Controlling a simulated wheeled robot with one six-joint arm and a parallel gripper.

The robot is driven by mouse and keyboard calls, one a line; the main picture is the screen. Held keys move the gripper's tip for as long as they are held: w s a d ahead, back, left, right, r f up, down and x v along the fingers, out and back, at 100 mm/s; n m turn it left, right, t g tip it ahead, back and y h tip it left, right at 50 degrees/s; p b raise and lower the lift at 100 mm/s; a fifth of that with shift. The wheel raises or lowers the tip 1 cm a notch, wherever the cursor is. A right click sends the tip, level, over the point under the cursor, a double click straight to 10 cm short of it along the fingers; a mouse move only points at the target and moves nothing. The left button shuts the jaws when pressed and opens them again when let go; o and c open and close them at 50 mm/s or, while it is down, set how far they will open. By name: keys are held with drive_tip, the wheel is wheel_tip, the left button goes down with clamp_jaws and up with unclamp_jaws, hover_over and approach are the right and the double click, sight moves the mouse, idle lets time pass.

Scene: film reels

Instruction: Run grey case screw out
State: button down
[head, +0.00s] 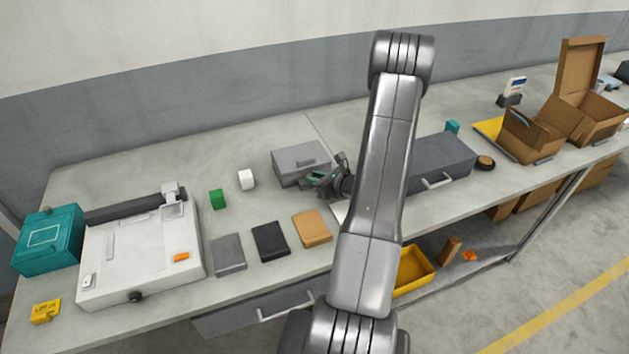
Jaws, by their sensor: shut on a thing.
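The jaws are shut at the place of the case's screw. The screw itself is hidden by the jaws and too small to make out.
A green block (217,199) and a white block (246,180) stand left of the case. Grey (228,254), black (270,241) and tan (312,229) flat pieces lie in front. A white machine (140,250) is at left, a long dark-grey box (440,163) at right.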

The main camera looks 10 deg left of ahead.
drive_tip(key=shift+w+n+g+y, duration=0.15)
drive_tip(key=shift+n+g+y, duration=0.15)
drive_tip(key=shift+n+g, duration=0.2)
drive_tip(key=c, duration=1.3)
unclamp_jaws()
drive_tip(key=shift+r, duration=0.1)
